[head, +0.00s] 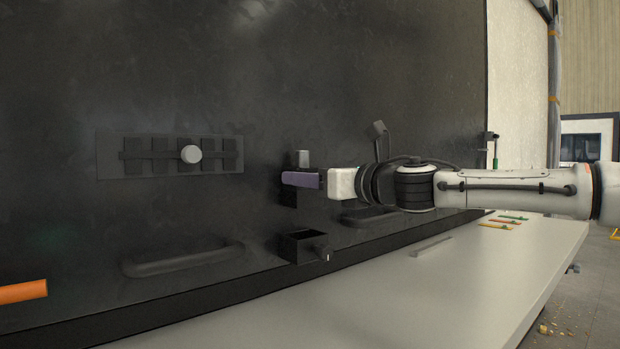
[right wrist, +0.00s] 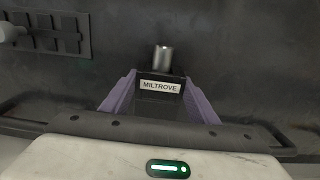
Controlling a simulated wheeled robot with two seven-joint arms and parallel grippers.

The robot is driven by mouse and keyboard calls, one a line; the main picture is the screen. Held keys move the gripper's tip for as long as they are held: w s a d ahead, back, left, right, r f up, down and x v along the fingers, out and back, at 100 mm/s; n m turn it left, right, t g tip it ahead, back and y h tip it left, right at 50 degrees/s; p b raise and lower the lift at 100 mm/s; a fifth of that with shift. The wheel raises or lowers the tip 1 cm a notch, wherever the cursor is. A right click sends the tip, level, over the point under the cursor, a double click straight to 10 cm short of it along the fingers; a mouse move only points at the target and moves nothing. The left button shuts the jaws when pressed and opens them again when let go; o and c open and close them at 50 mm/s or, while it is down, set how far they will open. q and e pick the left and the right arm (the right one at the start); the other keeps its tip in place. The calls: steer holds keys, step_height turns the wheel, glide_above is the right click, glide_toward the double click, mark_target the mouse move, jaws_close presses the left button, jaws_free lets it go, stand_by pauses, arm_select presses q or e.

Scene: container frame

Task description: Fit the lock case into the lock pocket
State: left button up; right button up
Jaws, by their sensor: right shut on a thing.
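My right gripper (head: 300,179) has purple fingers and reaches in from the right to the dark upright panel. It is shut on the lock case (right wrist: 159,104), a black block with a white "MILTROVE" label between the fingers in the right wrist view. A silver cylinder (right wrist: 163,57) stands out at the case's far end; a grey cylinder (head: 303,158) shows just above the fingers in the head view. Black parts of the case (head: 288,197) show below the fingers. My left gripper is not in view.
A black slotted plate with a round light knob (head: 190,154) is on the dark panel (head: 380,60) at the left. A small open black box (head: 303,246) sits below the gripper. Dark handles (head: 183,261) stick out low. A pale ledge (head: 450,275) runs along the bottom, mostly clear.

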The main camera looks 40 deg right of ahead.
mark_target(311, 201)
steer(key=shift+s+r, duration=0.15)
steer(key=shift+r, duration=0.1)
steer(key=shift+f+b, duration=2.25)
steer(key=shift+f, duration=0.4)
steer(key=shift+s+f+b, duration=0.1)
steer(key=shift+f+b, duration=2.3)
steer(key=shift+f, duration=0.4)
